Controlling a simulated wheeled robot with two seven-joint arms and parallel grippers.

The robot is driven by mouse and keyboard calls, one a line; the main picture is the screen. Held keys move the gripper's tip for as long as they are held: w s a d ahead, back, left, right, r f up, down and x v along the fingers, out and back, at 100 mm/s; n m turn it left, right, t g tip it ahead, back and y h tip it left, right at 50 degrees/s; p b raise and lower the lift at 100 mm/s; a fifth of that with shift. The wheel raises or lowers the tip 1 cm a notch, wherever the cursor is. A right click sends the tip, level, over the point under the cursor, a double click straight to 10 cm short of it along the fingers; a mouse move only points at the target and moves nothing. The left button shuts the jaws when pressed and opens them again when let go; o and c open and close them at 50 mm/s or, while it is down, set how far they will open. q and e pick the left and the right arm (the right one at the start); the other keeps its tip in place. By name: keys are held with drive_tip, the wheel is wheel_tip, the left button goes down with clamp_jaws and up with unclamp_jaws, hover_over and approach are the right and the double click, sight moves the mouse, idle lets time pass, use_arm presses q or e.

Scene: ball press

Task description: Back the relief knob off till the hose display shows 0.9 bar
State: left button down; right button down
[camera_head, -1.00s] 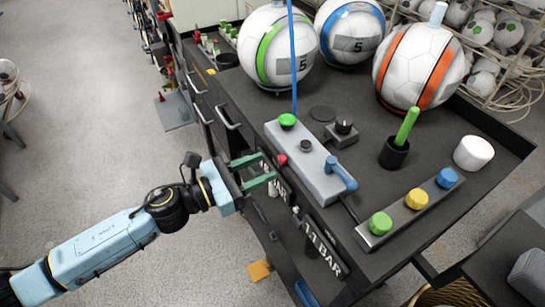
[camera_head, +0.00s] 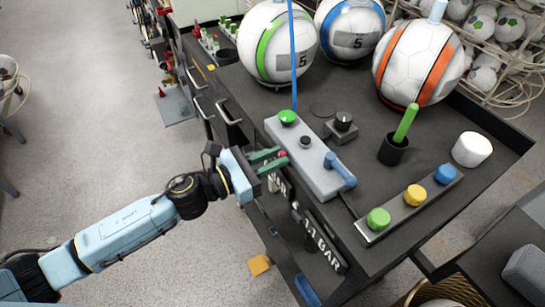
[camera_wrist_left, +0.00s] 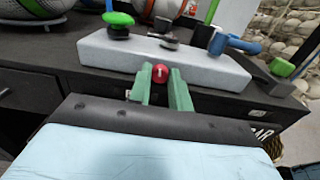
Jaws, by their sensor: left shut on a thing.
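The small red relief knob (camera_head: 283,161) sits on the front face of the grey control box (camera_head: 322,176). It also shows in the left wrist view (camera_wrist_left: 160,74), with a pale mark on its face. My left gripper (camera_head: 279,158) has its green fingers on either side of the knob, shut on it. In the wrist view the fingers (camera_wrist_left: 161,86) flank the knob. A display (camera_head: 325,243) on the bench front reads 1.1 BAR. A second display (camera_head: 279,186) to its left is partly hidden by my gripper. My right gripper is out of view.
On the box are a green button (camera_head: 288,117), a black knob (camera_head: 305,141) and a blue lever (camera_head: 339,170). A strip with green, yellow and blue buttons (camera_head: 415,202) lies to the right. Balls stand behind. The floor left of the bench is open.

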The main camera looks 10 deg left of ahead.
use_arm(q)
drive_tip(key=shift+n+p, duration=0.4)
drive_tip(key=shift+n, duration=1)
drive_tip(key=c, duration=1.3)
unclamp_jaws()
drive_tip(key=b+v, duration=0.3)
drive_tip(key=v, duration=1)
drive_tip(key=shift+a, duration=0.2)
drive_tip(key=shift+s, duration=0.1)
